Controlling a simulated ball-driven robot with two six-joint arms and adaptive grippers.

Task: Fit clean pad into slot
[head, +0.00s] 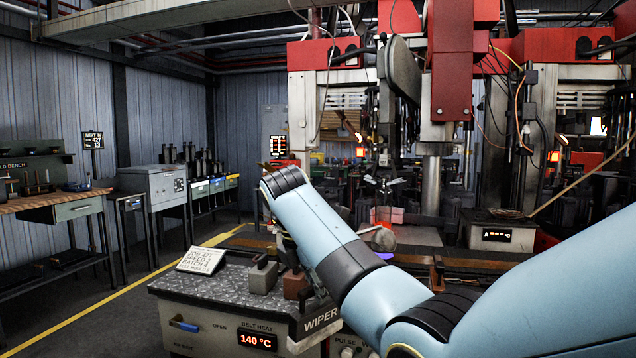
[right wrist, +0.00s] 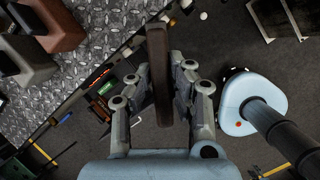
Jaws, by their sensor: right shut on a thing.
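My right gripper (right wrist: 161,98) is shut on a dark brown slab-like pad (right wrist: 158,55), seen nearly edge-on between the two fingers in the right wrist view. In the head view my right arm reaches left over the wiper station (head: 225,325), and its forearm hides most of the gripper. A grey block with a dark top piece (head: 262,279) and a reddish-brown block (head: 296,286) stand on the station's metal top; both also show at the upper left of the right wrist view. I cannot make out the slot. My left gripper is not in view.
A white text card (head: 202,260) leans at the back left of the station top. A display (head: 258,340) reads 140 °C on the station's front. Red-and-white presses (head: 450,60) stand behind. Open floor lies left, with a mould bench (head: 55,200) along the wall.

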